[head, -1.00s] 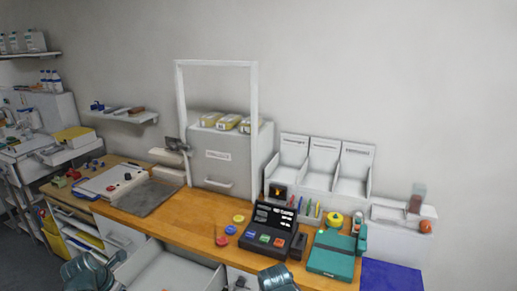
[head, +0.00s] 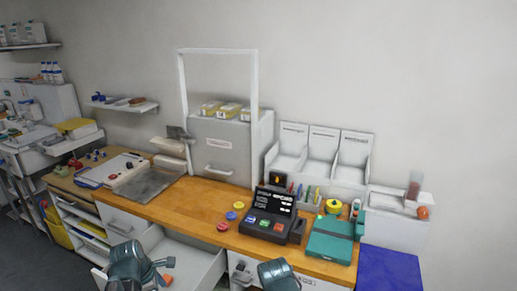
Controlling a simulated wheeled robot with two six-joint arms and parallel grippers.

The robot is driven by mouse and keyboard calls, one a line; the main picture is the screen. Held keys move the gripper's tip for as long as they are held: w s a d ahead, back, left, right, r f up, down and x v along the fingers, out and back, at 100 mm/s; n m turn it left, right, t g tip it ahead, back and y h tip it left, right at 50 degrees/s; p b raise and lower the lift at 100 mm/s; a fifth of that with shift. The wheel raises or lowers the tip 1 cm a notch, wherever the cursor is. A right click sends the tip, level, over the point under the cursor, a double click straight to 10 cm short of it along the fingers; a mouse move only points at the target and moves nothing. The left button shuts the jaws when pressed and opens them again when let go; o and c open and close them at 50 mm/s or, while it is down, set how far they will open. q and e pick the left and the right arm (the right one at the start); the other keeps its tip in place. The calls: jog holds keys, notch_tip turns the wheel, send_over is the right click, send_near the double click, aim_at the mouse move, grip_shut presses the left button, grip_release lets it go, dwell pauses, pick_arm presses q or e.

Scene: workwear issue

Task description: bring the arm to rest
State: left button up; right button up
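My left gripper (head: 162,268) is low in the picture, over the open white drawer (head: 206,262) below the counter. Its arm link is large and dark teal, and the fingers are small and partly hidden. An orange thing shows beside the fingers; I cannot tell whether they touch it. My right gripper (head: 240,271) is at the bottom centre, in front of the cabinet below the counter edge, with its arm partly cut off by the frame. I cannot see whether either gripper is open or shut.
The wooden counter (head: 190,205) holds a black till-like device (head: 268,215), a teal case (head: 330,240), coloured discs (head: 231,216) and a grey cabinet (head: 225,150). A blue panel (head: 388,268) lies at right. The open drawer juts out below the counter.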

pick_arm(q)
jog(key=s+d+f+m+g+y+b, duration=0.1)
jog(key=s+d+f+m, duration=0.1)
jog(key=d+m, duration=0.5)
jog(key=s+d+f+m+y+b, duration=0.1)
jog(key=s+d+m, duration=0.3)
jog(key=d+m, duration=0.4)
jog(key=s+d+f+m+g+y+b, duration=0.1)
jog(key=s+d+f+m+b, duration=0.2)
jog(key=d+m, duration=0.5)
jog(key=m, duration=0.3)
jog(key=shift+s+f+g, duration=0.25)
jog(key=shift+s+g, duration=0.05)
jog(key=shift+s, duration=0.05)
